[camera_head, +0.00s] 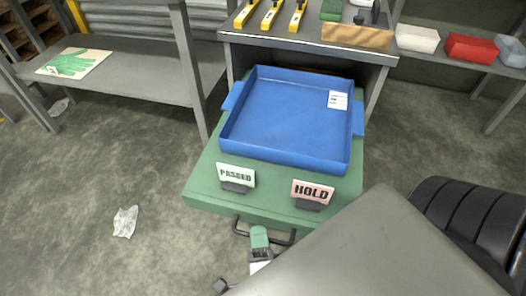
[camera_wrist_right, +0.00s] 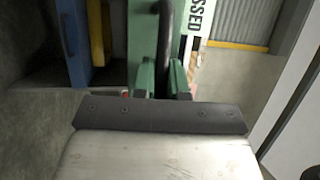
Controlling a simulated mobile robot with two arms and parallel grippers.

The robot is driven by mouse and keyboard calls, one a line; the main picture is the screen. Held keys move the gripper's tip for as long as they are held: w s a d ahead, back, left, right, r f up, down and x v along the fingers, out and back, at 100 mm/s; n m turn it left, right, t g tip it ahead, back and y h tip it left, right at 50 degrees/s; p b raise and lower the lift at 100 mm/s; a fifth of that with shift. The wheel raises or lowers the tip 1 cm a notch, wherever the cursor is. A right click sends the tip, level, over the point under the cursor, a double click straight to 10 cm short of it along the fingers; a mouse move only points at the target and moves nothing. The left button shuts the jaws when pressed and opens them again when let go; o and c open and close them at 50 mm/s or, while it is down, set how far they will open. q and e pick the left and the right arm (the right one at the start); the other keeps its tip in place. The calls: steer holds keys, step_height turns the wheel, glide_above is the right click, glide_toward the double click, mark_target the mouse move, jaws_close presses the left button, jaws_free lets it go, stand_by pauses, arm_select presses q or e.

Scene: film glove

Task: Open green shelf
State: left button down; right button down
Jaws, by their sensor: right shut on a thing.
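The green shelf (camera_head: 195,190) sticks out from under the workbench toward me. A dark bar handle (camera_head: 284,239) is on its front face. A blue tray (camera_head: 285,115) sits on the shelf, with a white label inside. My right gripper (camera_head: 259,238) is at the left part of the handle. In the right wrist view, the green fingers of my right gripper (camera_wrist_right: 170,82) are shut around the dark handle (camera_wrist_right: 165,40). My left gripper is not in view.
PASSED (camera_head: 237,175) and HOLD (camera_head: 312,191) signs stand along the shelf's front edge. The workbench (camera_head: 300,45) behind carries yellow-handled tools. A side table (camera_head: 125,75) stands at left. A crumpled clear bag (camera_head: 125,221) lies on the open floor at left.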

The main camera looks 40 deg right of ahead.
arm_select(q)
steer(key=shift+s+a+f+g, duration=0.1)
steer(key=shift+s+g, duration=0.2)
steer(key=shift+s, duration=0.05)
arm_select(e)
steer(key=s+a, duration=0.5)
steer(key=a, duration=0.1)
steer(key=c, duration=1.2)
jaws_free()
steer(key=shift+o, duration=0.2)
steer(key=shift+r, duration=0.15)
